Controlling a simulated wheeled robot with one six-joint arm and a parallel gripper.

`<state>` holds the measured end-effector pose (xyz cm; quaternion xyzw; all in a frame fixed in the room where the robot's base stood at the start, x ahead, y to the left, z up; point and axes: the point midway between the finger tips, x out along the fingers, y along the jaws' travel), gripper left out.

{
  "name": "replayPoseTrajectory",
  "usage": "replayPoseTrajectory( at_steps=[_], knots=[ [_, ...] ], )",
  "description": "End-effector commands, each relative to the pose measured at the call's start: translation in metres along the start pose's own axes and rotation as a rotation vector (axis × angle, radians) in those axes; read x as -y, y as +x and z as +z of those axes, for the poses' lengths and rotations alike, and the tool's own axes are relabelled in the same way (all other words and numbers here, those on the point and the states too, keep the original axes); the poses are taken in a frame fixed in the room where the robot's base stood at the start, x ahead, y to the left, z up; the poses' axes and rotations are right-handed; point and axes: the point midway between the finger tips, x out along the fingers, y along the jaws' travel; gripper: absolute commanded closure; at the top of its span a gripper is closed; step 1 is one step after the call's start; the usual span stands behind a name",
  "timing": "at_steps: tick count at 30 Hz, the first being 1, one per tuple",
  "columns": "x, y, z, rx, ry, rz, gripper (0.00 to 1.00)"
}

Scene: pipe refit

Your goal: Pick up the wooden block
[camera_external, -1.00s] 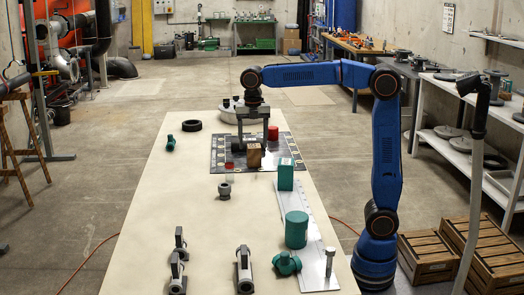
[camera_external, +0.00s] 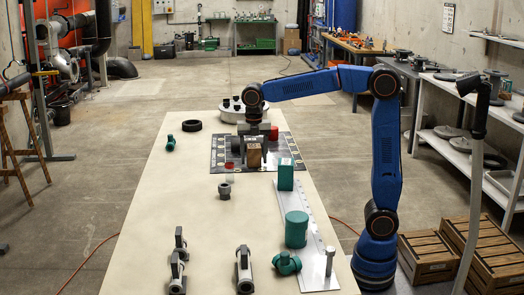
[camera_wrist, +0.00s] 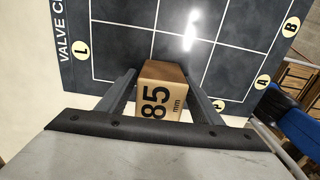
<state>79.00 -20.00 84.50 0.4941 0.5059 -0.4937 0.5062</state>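The wooden block (camera_external: 254,160) stands upright on a dark gridded mat (camera_external: 222,148). In the wrist view the block (camera_wrist: 160,88) shows a pale face marked "85 mm" and a brown top. My gripper (camera_external: 254,147) is low over the mat at the block. In the wrist view my gripper's two fingers (camera_wrist: 162,92) lie on either side of the block and look open, with narrow gaps. Contact with the block is not visible. The lower finger ends are partly hidden behind the block in the external view.
A red cylinder (camera_external: 274,132) stands just behind the block to the right. A round grey plate (camera_external: 232,115) lies beyond. The table's left side is mostly clear.

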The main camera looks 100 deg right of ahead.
Motion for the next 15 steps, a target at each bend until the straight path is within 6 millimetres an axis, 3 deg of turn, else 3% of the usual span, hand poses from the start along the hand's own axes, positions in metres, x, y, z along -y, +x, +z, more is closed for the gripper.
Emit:
replayPoseTrajectory(
  at_steps=[1,5,15],
  knots=[
    [0.0000,-0.0001,0.0000,0.000,0.000,0.000,0.54],
    [0.0000,-0.0001,0.0000,0.000,0.000,0.000,0.83],
    [-0.0004,-0.0059,0.0001,0.000,0.000,0.001,0.83]
  ],
)
